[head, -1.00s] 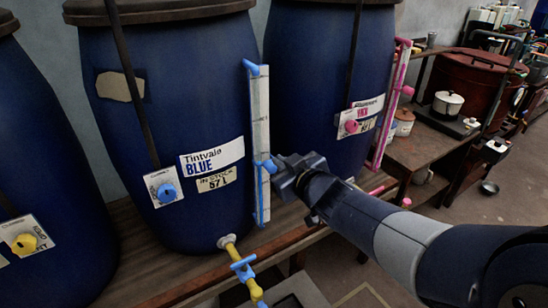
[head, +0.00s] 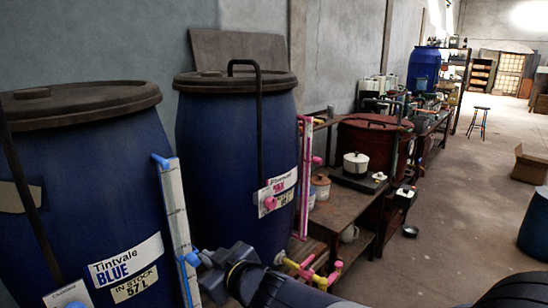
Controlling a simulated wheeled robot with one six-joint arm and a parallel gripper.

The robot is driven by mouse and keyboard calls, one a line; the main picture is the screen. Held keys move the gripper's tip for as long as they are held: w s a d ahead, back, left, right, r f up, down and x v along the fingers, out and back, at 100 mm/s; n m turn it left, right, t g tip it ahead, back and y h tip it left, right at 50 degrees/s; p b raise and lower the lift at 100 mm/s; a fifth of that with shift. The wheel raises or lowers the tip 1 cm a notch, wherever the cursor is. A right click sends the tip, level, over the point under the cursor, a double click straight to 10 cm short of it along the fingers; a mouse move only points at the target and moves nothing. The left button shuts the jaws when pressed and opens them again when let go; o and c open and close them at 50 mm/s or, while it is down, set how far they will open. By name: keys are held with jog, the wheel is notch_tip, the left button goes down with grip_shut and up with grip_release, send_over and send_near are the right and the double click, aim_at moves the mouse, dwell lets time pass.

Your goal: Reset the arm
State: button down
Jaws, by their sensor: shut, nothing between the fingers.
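My gripper (head: 205,262) is at the bottom of the head view, at the end of my dark arm. It is shut with nothing in it that I can see. Its tip is close to the blue fittings of the white gauge strip (head: 176,218) on the blue vat (head: 85,150) labelled "Tintvale BLUE". I cannot tell whether it touches them. The lower part of the arm runs out of the picture at the bottom.
A second blue vat (head: 235,150) with pink fittings stands to the right. Beyond it are a wooden bench (head: 345,207), a white pot (head: 355,163) and a red drum (head: 380,145). The floor on the right is mostly clear, with a cardboard box (head: 530,166) and a stool (head: 480,118).

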send_over(196, 259)
jog(key=s, duration=0.3)
notch_tip(196, 259, down, 2)
jog(key=f+b, duration=0.1)
jog(key=w+f, duration=0.1)
jog(key=f+b, duration=0.1)
jog(key=f, duration=0.1)
jog(key=shift+w+d+b, duration=0.15)
jog(key=shift+d+b, duration=0.2)
jog(key=shift+r+p, duration=0.35)
